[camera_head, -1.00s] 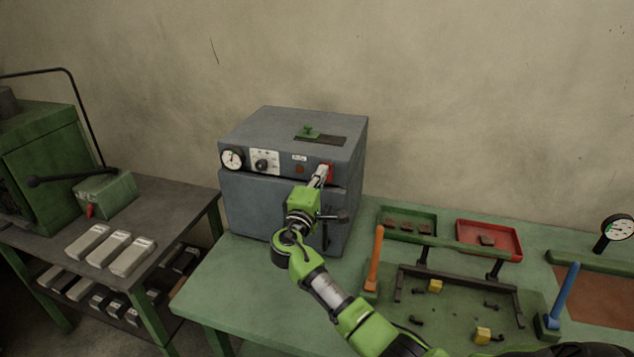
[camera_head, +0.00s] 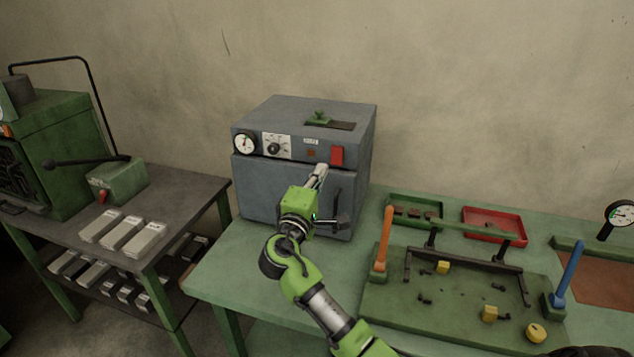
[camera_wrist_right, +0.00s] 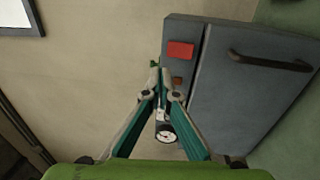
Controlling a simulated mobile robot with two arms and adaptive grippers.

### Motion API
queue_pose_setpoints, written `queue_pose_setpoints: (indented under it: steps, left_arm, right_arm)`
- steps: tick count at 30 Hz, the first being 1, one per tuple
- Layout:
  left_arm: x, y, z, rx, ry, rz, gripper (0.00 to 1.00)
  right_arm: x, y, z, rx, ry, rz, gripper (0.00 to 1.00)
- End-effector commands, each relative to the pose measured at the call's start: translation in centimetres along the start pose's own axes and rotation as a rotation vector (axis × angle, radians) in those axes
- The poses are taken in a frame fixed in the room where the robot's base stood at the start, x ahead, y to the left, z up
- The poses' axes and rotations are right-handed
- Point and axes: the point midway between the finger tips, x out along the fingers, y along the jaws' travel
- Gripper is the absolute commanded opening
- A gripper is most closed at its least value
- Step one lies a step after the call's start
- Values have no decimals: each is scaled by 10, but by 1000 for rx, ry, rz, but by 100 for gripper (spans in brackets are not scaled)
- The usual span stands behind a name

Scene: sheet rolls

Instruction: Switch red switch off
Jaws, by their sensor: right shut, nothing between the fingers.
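The red switch (camera_head: 337,156) is on the right end of the front panel of a grey box-shaped machine (camera_head: 290,190). In the right wrist view the red switch (camera_wrist_right: 180,51) shows just beyond my fingertips, uncovered. My right gripper (camera_head: 320,169) is shut and empty. Its tips are a little below and left of the switch in the head view, and I see a gap between them. In the right wrist view the fingertips (camera_wrist_right: 165,73) are together. Whether the switch is on or off I cannot tell. My left gripper is not in view.
The panel also has a gauge (camera_head: 244,143), a knob (camera_head: 273,147) and a small brown-red button or lamp (camera_head: 311,153). A door handle (camera_head: 338,208) sticks out below. To the right are a green tray (camera_head: 414,222), a red tray (camera_head: 520,235) and an orange lever (camera_head: 384,238).

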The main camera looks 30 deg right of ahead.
Motion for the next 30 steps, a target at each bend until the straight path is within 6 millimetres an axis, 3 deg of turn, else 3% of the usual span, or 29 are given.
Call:
queue_pose_setpoints:
  steps: [6, 24, 27, 30]
  left_arm:
    - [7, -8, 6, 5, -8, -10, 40]
    - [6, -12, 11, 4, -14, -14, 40]
    - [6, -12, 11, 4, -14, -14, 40]
    - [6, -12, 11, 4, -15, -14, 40]
  right_arm:
    - [-21, 4, 0, 0, 0, 0, 0]
    - [-23, 5, 0, 0, 0, -2, 0]
    - [-28, -10, 6, 26, 4, -43, 0]
    - [-45, -50, 20, 92, 9, -159, 0]
